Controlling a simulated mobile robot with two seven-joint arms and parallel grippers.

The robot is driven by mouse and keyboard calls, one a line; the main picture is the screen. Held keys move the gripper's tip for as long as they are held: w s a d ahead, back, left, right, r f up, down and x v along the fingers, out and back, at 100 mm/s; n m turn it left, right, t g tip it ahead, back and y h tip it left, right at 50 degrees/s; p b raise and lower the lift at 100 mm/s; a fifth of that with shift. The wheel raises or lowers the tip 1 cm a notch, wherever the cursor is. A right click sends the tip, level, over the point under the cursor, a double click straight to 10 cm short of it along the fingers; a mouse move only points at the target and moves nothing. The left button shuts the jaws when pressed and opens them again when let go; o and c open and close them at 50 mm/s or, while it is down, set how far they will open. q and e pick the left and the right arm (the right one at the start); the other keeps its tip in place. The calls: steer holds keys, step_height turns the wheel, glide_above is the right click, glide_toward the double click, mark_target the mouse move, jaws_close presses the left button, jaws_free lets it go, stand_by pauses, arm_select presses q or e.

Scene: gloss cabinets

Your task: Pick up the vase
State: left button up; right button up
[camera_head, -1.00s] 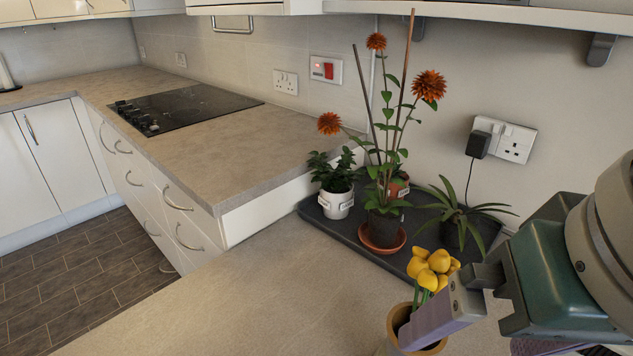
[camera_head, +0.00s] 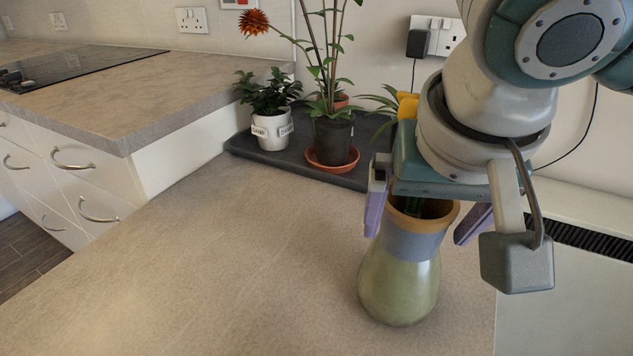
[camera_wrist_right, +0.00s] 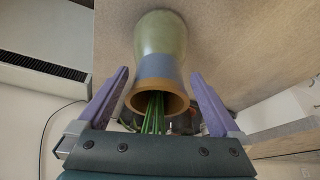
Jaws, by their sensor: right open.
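The vase (camera_head: 399,281) stands upright on the counter near its right edge in the head view. It has a green-glazed belly, a grey-blue band and a tan rim, and holds yellow flowers (camera_head: 407,105) that my right gripper mostly hides. My right gripper (camera_head: 420,222) is open above the vase, with one purple finger on either side of its neck and rim. In the right wrist view the vase (camera_wrist_right: 161,45) lies between and beyond the two spread fingers, with green stems coming out of its mouth. My left gripper is not in view.
A dark tray (camera_head: 240,146) at the back wall holds a white pot (camera_head: 272,133) with a leafy plant and a dark pot (camera_head: 332,140) on a terracotta saucer. The counter (camera_head: 230,260) left of the vase is clear. A radiator or vent (camera_head: 590,241) is at the right.

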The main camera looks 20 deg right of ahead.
steer(key=b+x, duration=0.1)
steer(key=x, duration=0.3)
steer(key=shift+w+d+f, duration=0.1)
steer(key=shift+w+d, duration=0.05)
steer(key=shift+c, duration=0.4)
jaws_close()
